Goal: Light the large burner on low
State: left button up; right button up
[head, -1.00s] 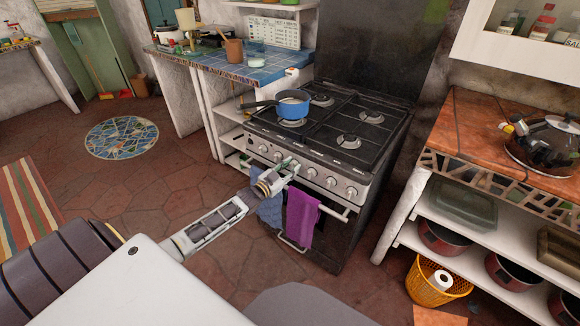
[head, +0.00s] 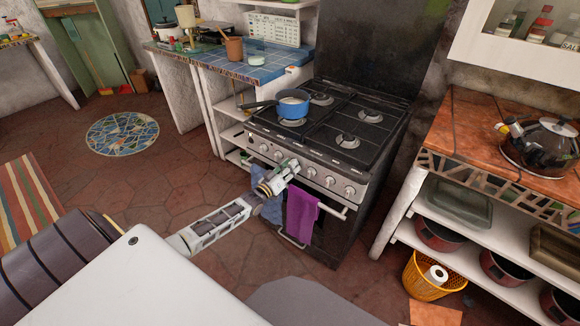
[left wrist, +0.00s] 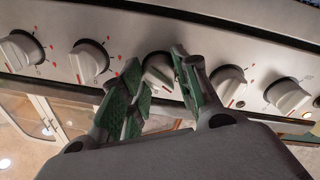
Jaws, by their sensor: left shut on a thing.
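The stove (head: 325,150) has a black top with several burners and a grey front panel with a row of knobs. My left gripper (head: 292,164) is at the middle of this row. In the left wrist view, its green-padded fingers (left wrist: 160,90) are on both sides of a middle knob (left wrist: 157,72), shut on it. The knob is partly hidden by the fingers. A front right burner (head: 347,141) and a back right burner (head: 371,115) are bare. I cannot tell which burner is the large one. No flame shows. My right gripper is not in view.
A blue pot (head: 293,104) stands on the left side of the stove. A purple towel (head: 301,215) and a blue cloth (head: 268,205) hang on the oven handle. A kettle (head: 545,143) stands on the right counter. Neighbouring knobs (left wrist: 228,84) flank the fingers closely.

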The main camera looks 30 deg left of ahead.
pick_arm(q)
jog(key=n+y, duration=0.1)
jog(key=n, duration=0.7)
jog(key=n+b, duration=0.1)
jog(key=n, duration=0.8)
jog(key=shift+d+y, duration=0.1)
jog(key=shift+y, duration=0.3)
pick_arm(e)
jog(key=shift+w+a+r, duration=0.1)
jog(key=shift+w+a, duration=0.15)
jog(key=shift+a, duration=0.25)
pick_arm(q)
jog(key=shift+n, duration=0.3)
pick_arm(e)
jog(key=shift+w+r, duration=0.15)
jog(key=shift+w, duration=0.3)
pick_arm(q)
jog(key=o, duration=0.8)
jog(key=shift+o, duration=1.2)
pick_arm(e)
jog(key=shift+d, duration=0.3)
